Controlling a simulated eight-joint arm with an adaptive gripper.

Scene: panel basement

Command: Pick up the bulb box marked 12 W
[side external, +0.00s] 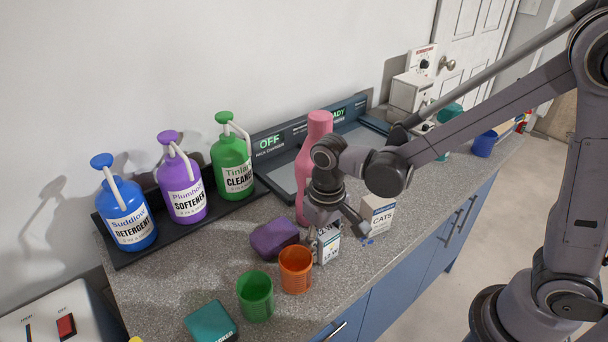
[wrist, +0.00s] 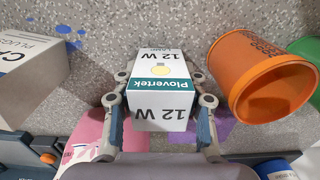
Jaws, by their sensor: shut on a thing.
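The bulb box marked 12 W (wrist: 160,88) is white with a teal band reading "Plovertek" and a yellow bulb picture. My gripper (wrist: 161,105) is shut on it, one finger against each side, in the wrist view. In the side external view the box (side external: 328,246) is at the front of the grey counter, partly hidden by my gripper (side external: 322,232), which reaches down on it from above. I cannot tell whether the box touches the counter.
An orange cup (side external: 295,268) stands close left of the box, with a green cup (side external: 256,296) beyond it. A purple sponge-like block (side external: 274,238) and a pink bottle (side external: 306,170) are behind.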

